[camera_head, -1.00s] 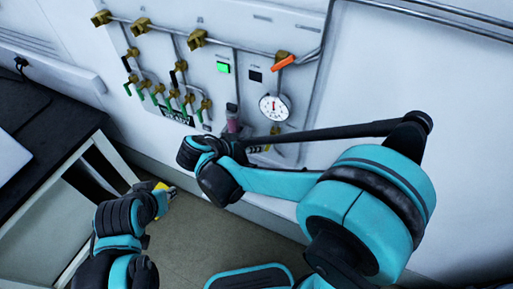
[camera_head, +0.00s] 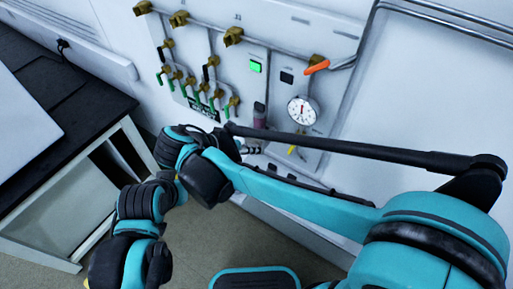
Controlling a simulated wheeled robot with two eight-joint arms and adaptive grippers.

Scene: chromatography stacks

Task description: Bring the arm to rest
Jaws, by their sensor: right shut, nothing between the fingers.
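My right arm (camera_head: 300,205) comes in from the right and bends back at its dark wrist joints. My left arm (camera_head: 138,215) is at the lower left.
A wall panel (camera_head: 335,30) carries brass valves, pipes, a green indicator (camera_head: 255,66), an orange-handled valve (camera_head: 317,67) and a round gauge (camera_head: 302,111). A dark-topped bench (camera_head: 95,100) stands at the left. Grey floor (camera_head: 220,245) shows between the bench and the wall.

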